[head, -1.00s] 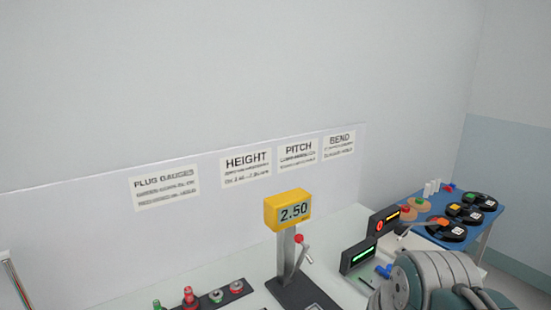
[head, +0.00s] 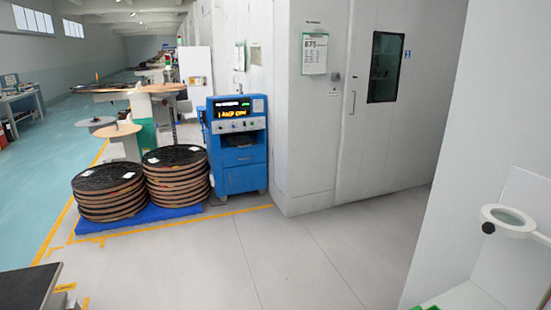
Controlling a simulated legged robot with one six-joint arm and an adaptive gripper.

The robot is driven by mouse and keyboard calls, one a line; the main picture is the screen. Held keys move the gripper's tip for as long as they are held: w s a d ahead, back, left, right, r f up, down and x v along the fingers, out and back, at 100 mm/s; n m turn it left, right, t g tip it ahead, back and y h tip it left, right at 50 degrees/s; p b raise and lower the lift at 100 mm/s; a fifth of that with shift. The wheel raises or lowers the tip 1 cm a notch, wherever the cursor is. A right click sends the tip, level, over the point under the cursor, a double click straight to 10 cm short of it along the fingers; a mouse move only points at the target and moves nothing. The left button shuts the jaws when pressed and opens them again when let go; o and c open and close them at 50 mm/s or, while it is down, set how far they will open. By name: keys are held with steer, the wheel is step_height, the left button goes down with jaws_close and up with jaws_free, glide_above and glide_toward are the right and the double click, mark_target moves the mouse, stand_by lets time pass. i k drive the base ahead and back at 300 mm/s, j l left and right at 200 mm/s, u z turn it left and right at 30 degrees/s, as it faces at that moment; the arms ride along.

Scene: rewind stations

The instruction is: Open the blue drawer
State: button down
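A blue cabinet (head: 237,147) stands across the floor in the head view, left of a white door. It has an amber display at its top, an open shelf below that, and blue drawer fronts (head: 243,157) lower down. The drawer fronts look shut, though they are small at this distance. A paler panel lies below the upper drawer front. My gripper is not in view.
Stacks of dark reels (head: 176,175) on a blue pallet (head: 138,217) stand left of the cabinet. Grey floor (head: 230,265) in front is clear. A white wall with a ring-shaped fixture (head: 508,221) is at right, a dark table corner (head: 28,290) at lower left.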

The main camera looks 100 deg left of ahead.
mark_target(240, 157)
steer(key=u, duration=3.45)
steer(key=i+j, duration=0.3)
steer(key=j, duration=0.25)
steer(key=i+j+u, duration=0.1)
steer(key=i+j, duration=0.25)
steer(key=j, duration=0.15)
steer(key=i+j, duration=0.3)
steer(key=j, duration=0.2)
steer(key=i+z, duration=0.15)
steer(key=i, duration=0.35)
steer(key=i+j+z, duration=0.2)
steer(key=i, duration=0.25)
steer(key=i+j+z, duration=0.15)
steer(key=i, duration=0.35)
steer(key=i+z, duration=0.1)
steer(key=i, duration=1.55)
steer(key=i+u, duration=0.1)
steer(key=i, duration=1.4)
steer(key=i+u, duration=0.15)
steer(key=i, duration=1.35)
steer(key=l, duration=0.1)
